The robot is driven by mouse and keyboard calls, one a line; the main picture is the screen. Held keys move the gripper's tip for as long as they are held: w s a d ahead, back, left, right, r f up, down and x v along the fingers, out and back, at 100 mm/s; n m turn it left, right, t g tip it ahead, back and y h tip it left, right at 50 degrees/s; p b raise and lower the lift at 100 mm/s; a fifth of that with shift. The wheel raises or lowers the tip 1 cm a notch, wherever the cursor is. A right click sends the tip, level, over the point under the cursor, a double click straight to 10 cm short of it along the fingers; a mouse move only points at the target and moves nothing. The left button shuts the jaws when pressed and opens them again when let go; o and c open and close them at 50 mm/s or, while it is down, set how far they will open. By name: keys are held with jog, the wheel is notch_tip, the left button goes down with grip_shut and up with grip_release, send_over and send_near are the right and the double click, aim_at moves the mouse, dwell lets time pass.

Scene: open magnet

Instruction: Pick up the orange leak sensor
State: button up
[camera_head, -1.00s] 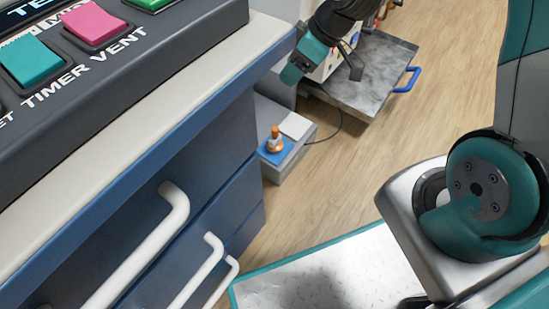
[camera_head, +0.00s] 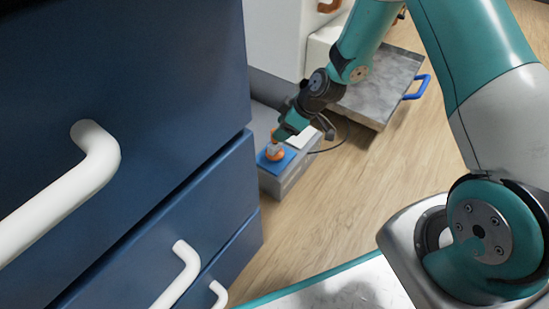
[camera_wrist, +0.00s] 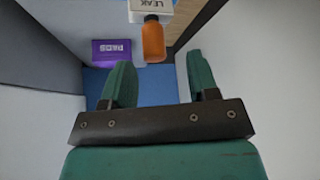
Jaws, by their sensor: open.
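The orange leak sensor (camera_head: 275,155) stands on a blue pad (camera_head: 264,162) on a low grey block beside the drawers. In the wrist view an orange rounded cylinder (camera_wrist: 153,42) shows with a white part (camera_wrist: 150,10) marked "LEAK". My gripper (camera_head: 279,137) is just above the sensor in the head view and partly covers it. In the wrist view my gripper (camera_wrist: 159,62) is open, with its two green fingers apart. The orange cylinder lies ahead of the gap between them. Nothing is held, and I cannot tell whether a finger touches the sensor.
A purple labelled item (camera_wrist: 111,52) sits left of the sensor in the wrist view, close to the left finger. The blue drawer unit (camera_head: 215,190) with white handles stands at left. A grey tray (camera_head: 378,85) with a blue handle is behind. Wood floor (camera_head: 335,205) is open at right.

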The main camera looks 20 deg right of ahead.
aim_at(275, 144)
jog(key=b+x, duration=0.1)
jog(key=x, duration=0.1)
jog(key=b+x, duration=0.4)
jog(key=shift+w+d+f, duration=0.15)
jog(key=shift+w+f, duration=0.15)
jog(key=shift+r, duration=0.1)
jog(key=shift+c, duration=0.2)
grip_shut()
